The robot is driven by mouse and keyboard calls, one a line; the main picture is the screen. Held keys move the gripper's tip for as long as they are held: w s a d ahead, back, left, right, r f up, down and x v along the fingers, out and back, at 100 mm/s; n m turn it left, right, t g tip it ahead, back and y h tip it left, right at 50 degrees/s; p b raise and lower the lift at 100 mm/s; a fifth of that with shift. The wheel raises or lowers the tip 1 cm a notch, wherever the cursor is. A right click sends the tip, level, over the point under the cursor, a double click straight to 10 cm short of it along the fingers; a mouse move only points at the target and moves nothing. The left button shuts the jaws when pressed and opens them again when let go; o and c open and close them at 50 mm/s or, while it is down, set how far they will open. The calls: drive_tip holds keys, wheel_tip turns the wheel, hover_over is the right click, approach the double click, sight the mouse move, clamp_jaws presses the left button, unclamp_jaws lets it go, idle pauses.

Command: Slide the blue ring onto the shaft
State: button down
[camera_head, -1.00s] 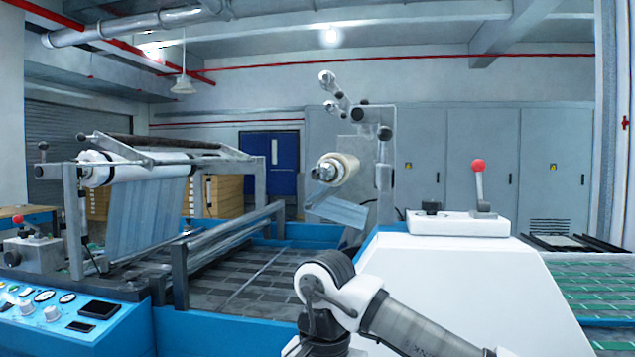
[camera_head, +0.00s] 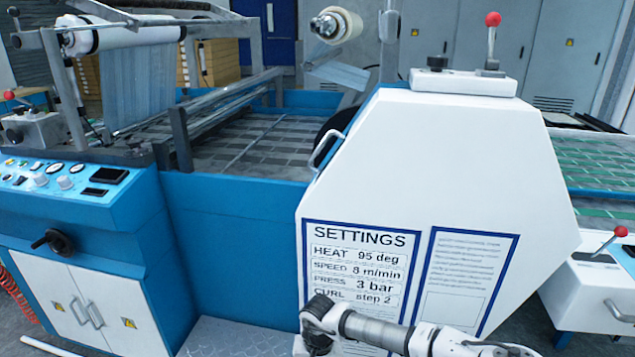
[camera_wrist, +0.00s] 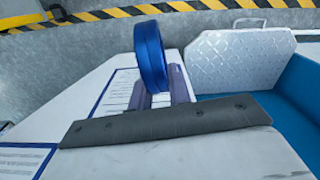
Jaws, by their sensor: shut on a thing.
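A blue ring (camera_wrist: 151,52) stands on edge in the wrist view, seen nearly side-on. My gripper (camera_wrist: 157,80) is shut on it, with a grey finger at either side of its lower part. In the head view, my arm's joint shows at the bottom, in front of the white machine housing, but I cannot make out the gripper or the ring there. A metal shaft end (camera_head: 325,26) sticks out of a cream roll at the upper middle of the head view, apart from my arm. It does not show in the wrist view.
The white housing (camera_head: 450,160) with its settings sign stands close behind my arm. A blue control cabinet (camera_head: 125,215) is at the left, below a film roll (camera_head: 120,37). A tread plate (camera_head: 235,338) lies low in front. Yellow-black striping (camera_wrist: 110,13) crosses the wrist view's top.

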drive_tip(key=f, duration=0.3)
drive_tip(key=shift+s+a+n, duration=0.1)
drive_tip(key=shift+s+n, duration=0.2)
drive_tip(key=shift+s, duration=0.1)
drive_tip(key=f, duration=0.1)
drive_tip(key=w+f, duration=0.1)
drive_tip(key=f, duration=0.1)
drive_tip(key=w+f, duration=0.1)
drive_tip(key=shift+f, duration=0.2)
drive_tip(key=shift+a, duration=0.1)
